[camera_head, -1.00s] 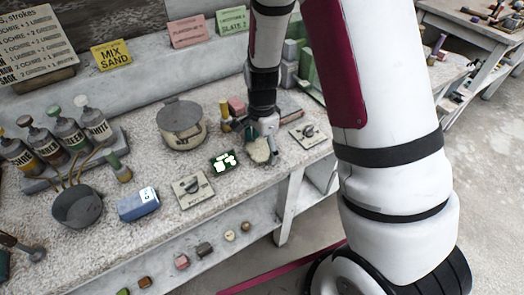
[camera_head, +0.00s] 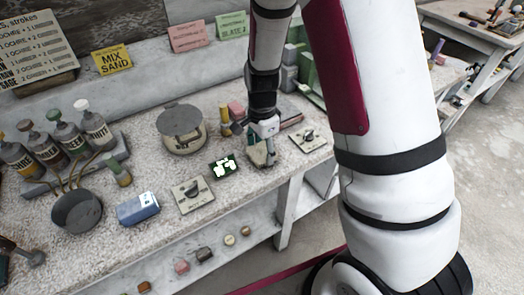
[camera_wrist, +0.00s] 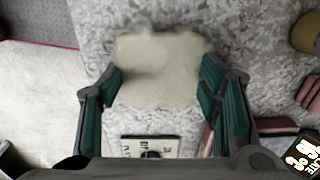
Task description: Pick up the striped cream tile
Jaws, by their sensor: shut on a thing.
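A cream slab with uneven edges (camera_wrist: 158,72) lies between my gripper's two teal fingers (camera_wrist: 160,84) in the wrist view. I take it for the cream tile, but I cannot make out stripes. In the head view my gripper (camera_head: 264,145) points down over the right part of the bench, shut on the slab (camera_head: 260,159), near the front edge. The slab is partly hidden by the fingers there. I cannot tell if it is clear of the bench top.
A dark green card with white patches (camera_head: 223,167) lies just left of my gripper. Pale plates with dark marks lie left (camera_head: 192,194) and right (camera_head: 309,139). A lidded pot (camera_head: 183,128) and a yellow bottle (camera_head: 225,121) stand behind.

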